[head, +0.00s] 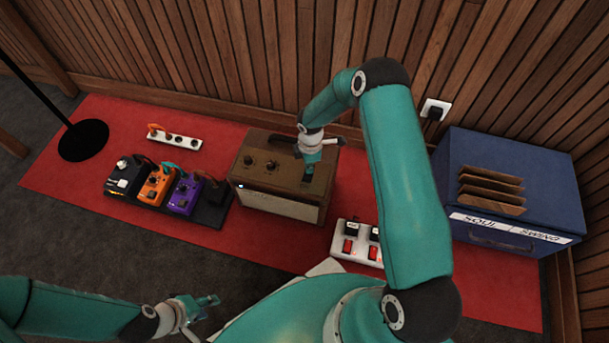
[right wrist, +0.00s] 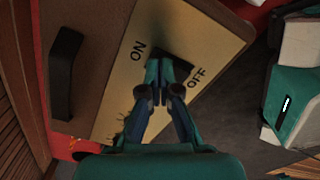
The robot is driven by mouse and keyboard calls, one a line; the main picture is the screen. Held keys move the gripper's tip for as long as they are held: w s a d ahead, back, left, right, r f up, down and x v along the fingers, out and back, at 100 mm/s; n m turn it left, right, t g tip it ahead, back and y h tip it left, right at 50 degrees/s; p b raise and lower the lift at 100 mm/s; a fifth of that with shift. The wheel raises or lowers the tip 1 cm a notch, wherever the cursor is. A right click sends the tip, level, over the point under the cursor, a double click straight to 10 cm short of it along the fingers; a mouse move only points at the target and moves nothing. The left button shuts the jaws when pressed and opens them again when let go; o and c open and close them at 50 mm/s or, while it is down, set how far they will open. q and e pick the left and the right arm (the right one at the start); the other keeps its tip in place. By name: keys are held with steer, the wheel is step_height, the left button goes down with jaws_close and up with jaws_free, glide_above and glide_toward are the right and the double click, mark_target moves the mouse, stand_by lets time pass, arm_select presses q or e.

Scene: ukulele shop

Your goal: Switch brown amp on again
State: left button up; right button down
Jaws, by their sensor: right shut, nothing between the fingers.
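The brown amp (head: 285,206) stands on the red mat against the wooden wall, with knobs (head: 260,163) on its top. A small pale spot shows at its front left edge. My right gripper (head: 307,180) is shut and empty over the right part of the amp's top. In the right wrist view, its fingertips (right wrist: 160,88) are at a black switch (right wrist: 176,64) between the words ON and OFF. The fingers partly cover the switch; I cannot tell its position or whether they touch it. My left gripper (head: 210,300) is low at the front, away from the amp; its opening is unclear.
A pedal board (head: 214,214) with several coloured pedals stands left of the amp. A white power strip (head: 174,140) lies behind it. A white box with red switches (head: 347,246) is at the amp's front right. A blue case (head: 510,160) stands at the right.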

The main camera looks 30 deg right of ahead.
steer(key=shift+r+p, duration=2.4)
steer(key=shift+r, duration=1.05)
